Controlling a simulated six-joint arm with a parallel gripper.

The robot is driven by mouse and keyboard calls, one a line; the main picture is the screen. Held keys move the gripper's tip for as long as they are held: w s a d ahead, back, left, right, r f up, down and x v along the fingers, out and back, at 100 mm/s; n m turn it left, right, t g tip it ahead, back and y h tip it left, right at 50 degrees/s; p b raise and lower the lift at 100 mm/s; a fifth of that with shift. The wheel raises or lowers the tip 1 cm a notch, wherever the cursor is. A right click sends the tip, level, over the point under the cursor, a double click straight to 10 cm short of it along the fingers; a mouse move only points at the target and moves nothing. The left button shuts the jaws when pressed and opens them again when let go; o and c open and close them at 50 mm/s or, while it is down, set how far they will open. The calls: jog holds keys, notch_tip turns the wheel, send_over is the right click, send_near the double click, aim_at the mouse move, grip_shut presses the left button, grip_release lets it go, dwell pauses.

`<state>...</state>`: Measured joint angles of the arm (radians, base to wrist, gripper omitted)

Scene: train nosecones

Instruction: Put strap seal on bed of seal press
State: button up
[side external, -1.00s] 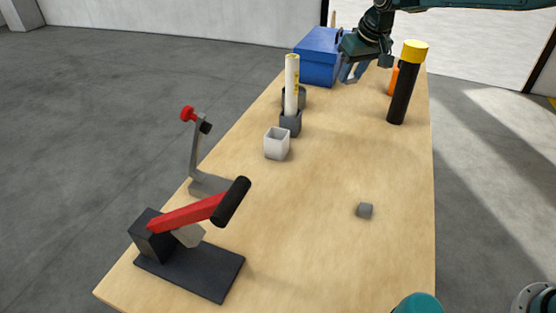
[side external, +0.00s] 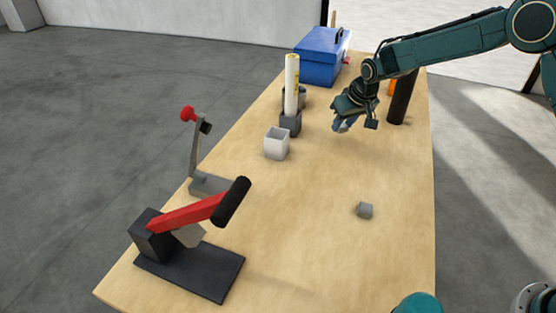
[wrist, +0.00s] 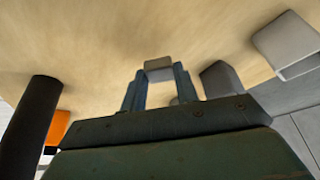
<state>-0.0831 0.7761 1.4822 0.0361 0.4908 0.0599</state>
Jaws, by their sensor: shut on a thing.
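My gripper (side external: 341,127) hangs over the far half of the table, with its fingers pointing down. In the wrist view its fingertips (wrist: 159,72) are shut on a small grey block, which I take as the strap seal (wrist: 158,64). In the side view I cannot make out the seal between the fingers. The seal press (side external: 190,211), with a red lever and black grip, stands at the near left of the table. Its flat dark bed plate (side external: 205,275) is bare on top. My gripper is well away from the press.
A blue box (side external: 320,58) and black cylinder (side external: 401,98) are farther back.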

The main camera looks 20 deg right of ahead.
aim_at(344, 131)
jog(key=shift+f, duration=0.1)
jog(key=shift+f, duration=2.05)
jog(key=shift+f, duration=0.1)
jog(key=o, duration=1)
jog(key=shift+c, duration=0.2)
jog(key=shift+s+r, duration=0.15)
jog(key=shift+r, duration=0.35)
jog(key=v, duration=1.1)
jog(key=shift+r, duration=0.1)
